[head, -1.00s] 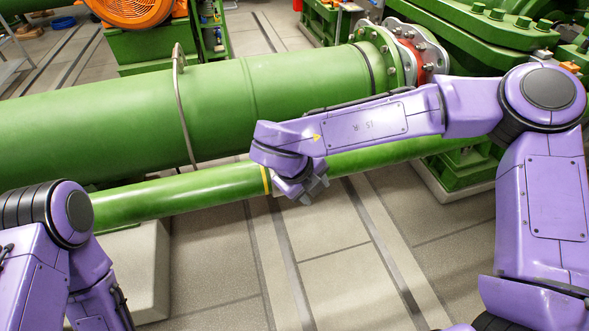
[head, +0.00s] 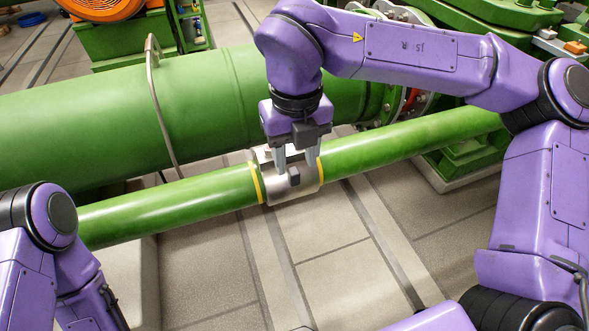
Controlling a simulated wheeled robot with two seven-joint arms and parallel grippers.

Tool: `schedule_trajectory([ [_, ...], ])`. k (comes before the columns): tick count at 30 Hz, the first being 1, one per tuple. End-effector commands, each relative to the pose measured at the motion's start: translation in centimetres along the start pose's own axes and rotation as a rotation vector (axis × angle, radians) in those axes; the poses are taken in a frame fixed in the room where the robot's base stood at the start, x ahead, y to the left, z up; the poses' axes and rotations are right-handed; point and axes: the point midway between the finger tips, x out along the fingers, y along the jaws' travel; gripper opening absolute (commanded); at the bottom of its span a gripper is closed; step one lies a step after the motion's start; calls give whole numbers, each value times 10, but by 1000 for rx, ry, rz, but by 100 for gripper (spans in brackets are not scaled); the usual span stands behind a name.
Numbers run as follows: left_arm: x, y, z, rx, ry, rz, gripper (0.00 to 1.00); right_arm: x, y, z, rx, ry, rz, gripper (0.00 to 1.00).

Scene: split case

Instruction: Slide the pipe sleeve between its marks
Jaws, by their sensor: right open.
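The silver-grey sleeve (head: 293,193) sits around the thin green pipe (head: 185,203). A yellow band mark (head: 256,182) is at its left end and another yellow band (head: 320,171) at its right end, both close to the sleeve's edges. Part of the sleeve's top is hidden behind the fingers. My left gripper is out of view.
A thick green pipe (head: 70,130) with a bent metal rod (head: 160,110) runs behind the thin pipe. Green machinery (head: 460,160) stands at the right. A pale block (head: 130,285) is under the thin pipe at the left. The tiled floor in front is clear.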

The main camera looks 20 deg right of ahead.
Motion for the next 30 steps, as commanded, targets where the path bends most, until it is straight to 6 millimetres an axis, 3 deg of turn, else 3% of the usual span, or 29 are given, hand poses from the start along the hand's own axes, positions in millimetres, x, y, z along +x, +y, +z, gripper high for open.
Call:
schedule_trajectory([
  [1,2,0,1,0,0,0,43,13,0,0,0,4,0,47],
  [6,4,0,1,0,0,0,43,37,0,0,-1,1,-1,47],
  [16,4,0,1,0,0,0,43,44,0,0,1,-1,0,47],
  [21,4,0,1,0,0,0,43,44,0,0,0,-1,-1,0],
  [30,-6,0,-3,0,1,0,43,42,3,0,0,-1,-2,0],
])
